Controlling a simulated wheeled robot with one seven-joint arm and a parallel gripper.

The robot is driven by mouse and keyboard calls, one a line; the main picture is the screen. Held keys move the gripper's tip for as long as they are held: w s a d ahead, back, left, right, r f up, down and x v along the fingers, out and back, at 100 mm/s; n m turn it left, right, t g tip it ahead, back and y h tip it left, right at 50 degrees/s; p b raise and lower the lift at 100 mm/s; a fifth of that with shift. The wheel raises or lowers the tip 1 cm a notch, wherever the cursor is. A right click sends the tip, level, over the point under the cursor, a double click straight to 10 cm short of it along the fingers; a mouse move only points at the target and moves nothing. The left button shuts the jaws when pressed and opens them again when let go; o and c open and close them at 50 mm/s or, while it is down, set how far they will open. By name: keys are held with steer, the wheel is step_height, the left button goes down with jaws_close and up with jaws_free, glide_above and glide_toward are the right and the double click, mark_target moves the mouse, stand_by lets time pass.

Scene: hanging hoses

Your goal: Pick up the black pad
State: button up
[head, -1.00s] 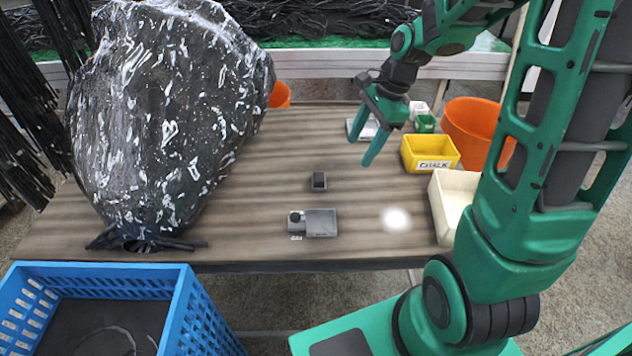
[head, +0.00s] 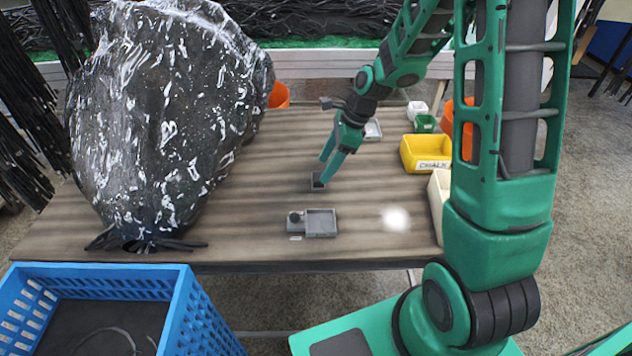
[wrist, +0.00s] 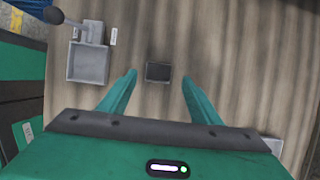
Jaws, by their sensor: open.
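The black pad (head: 317,184) is a small dark square piece in the middle of the wooden table, partly covered by my gripper in the head view. It shows whole in the wrist view (wrist: 158,71), lying flat between the two fingertips as seen from above. My gripper (head: 323,170) is open and empty, pointing down at the pad. In the wrist view the green fingers (wrist: 158,77) stand apart, one on each side of the pad, with gaps to both. I cannot tell how far the tips are above the table.
A grey fixture with a shallow tray and knob (head: 320,223) sits nearer the table's front edge. A large black wrapped bundle (head: 165,120) stands at left. A yellow bin (head: 425,153) and white bin (head: 436,205) stand at right. A blue crate (head: 185,310) is at front left.

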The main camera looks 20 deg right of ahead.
mark_target(318, 176)
steer(key=shift+x, duration=1.95)
steer(key=shift+c, duration=0.6)
steer(key=c, duration=1)
steer(key=shift+r, duration=0.1)
